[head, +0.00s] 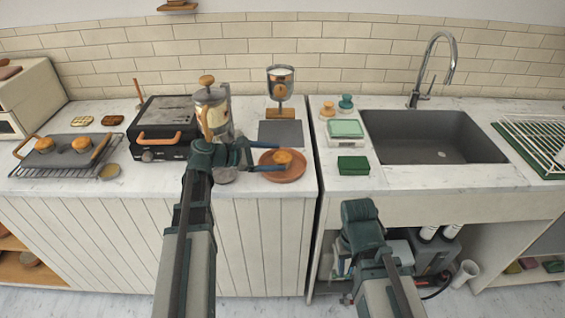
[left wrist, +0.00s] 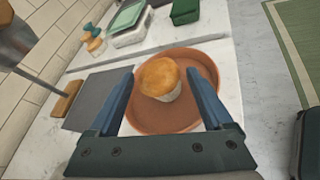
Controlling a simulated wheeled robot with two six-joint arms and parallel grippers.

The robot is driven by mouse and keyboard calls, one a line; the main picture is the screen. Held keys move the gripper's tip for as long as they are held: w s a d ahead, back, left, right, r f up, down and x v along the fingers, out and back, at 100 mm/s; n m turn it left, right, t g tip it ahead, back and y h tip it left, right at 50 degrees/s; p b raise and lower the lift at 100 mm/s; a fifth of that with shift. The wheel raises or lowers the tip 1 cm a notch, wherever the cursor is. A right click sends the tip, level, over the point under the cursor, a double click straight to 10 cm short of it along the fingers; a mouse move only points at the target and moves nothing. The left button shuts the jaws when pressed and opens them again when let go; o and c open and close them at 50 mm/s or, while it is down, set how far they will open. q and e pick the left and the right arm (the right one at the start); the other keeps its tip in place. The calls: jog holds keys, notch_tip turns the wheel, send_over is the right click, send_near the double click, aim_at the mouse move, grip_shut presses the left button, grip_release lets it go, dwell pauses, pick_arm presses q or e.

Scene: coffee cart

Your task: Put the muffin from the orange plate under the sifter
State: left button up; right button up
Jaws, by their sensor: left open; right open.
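The muffin (head: 283,158) sits on the orange-brown plate (head: 294,177) near the counter's front edge. The muffin (left wrist: 160,78) also shows in the left wrist view, with its white wrapper, on the plate (left wrist: 205,62). My left gripper (head: 282,161) is open, with its blue fingers (left wrist: 161,92) on either side of the muffin; I cannot tell whether they touch it. The sifter (head: 280,84) stands on a wooden base behind the plate, above a dark grey mat (head: 281,133). My right gripper (head: 362,232) is low in front of the counter; its fingers are hard to make out.
A coffee press (head: 212,110) and a black grill (head: 163,122) stand left of the mat. A scale (head: 346,131) and a green box (head: 353,165) lie right of the plate, beside the sink (head: 435,137). The grey mat is bare.

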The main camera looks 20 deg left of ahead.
aim_at(284, 158)
pick_arm(q)
jog(key=shift+w+d+f+b, duration=0.85)
jog(key=shift+w+d+f, duration=0.25)
jog(key=shift+w+f, duration=0.15)
jog(key=shift+w+d, duration=0.1)
jog(key=shift+d, duration=0.1)
jog(key=shift+r, duration=0.1)
